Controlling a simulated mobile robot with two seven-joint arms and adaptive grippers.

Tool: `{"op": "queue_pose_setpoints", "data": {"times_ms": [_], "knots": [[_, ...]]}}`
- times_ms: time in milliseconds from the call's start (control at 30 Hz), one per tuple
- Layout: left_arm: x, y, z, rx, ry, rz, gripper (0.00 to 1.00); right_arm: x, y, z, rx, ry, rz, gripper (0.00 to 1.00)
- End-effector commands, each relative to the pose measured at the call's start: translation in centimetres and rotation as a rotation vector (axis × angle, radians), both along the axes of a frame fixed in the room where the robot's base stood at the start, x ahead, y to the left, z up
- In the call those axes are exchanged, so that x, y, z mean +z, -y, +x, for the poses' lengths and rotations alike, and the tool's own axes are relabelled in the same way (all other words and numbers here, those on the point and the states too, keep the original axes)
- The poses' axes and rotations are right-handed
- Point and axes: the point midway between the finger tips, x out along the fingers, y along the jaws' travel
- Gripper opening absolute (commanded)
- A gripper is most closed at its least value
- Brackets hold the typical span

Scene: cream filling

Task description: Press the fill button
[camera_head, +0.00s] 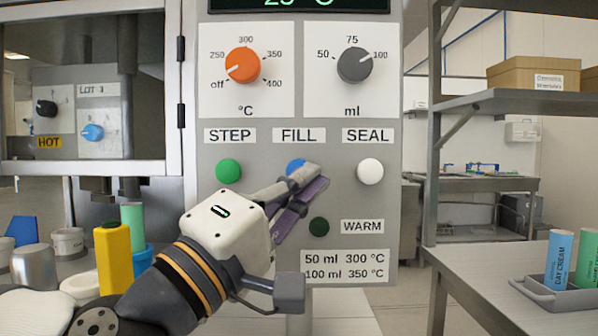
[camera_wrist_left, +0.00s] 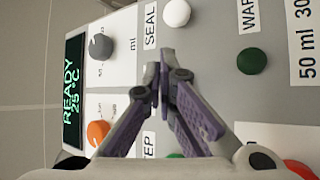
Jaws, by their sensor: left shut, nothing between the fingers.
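The blue fill button (camera_head: 293,164) sits under the FILL label (camera_head: 299,135) on the grey machine panel, between the green STEP button (camera_head: 228,171) and the white SEAL button (camera_head: 370,171). My left gripper (camera_head: 316,176) is shut and empty. Its fingertips overlap the lower right of the blue button in the head view; I cannot tell whether they touch it. In the left wrist view the shut fingertips (camera_wrist_left: 168,56) point at the panel and the blue button is hidden behind them. The white button (camera_wrist_left: 176,12) shows beyond them. My right gripper is not in view.
A dark green WARM button (camera_head: 319,226) lies below the fingers. An orange dial (camera_head: 242,66) and a grey dial (camera_head: 354,65) are above. The display (camera_wrist_left: 74,92) reads READY, 25 °C. Tubes and cups stand at lower left; a tray (camera_head: 556,296) holds tubes at right.

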Motion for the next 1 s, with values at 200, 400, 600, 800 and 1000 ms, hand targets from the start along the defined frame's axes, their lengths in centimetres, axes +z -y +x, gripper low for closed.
{"op": "queue_pose_setpoints", "data": {"times_ms": [200, 400, 600, 800, 1000], "knots": [[0.0, 0.0, 0.7, 0.000, -0.001, 0.000, 0.00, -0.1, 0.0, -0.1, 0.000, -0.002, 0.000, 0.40], [0.0, 0.0, 0.7, -0.001, -0.001, 0.000, 0.00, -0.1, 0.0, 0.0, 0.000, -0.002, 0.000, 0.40], [0.0, 0.0, 0.8, -0.001, 0.000, 0.001, 0.00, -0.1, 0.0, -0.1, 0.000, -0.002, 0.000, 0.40], [0.0, 0.0, 1.1, -0.001, 0.000, 0.001, 0.00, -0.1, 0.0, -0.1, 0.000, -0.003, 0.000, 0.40], [0.0, 0.0, 1.3, 0.000, 0.000, 0.000, 0.00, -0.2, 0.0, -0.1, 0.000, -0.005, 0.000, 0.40]]}}
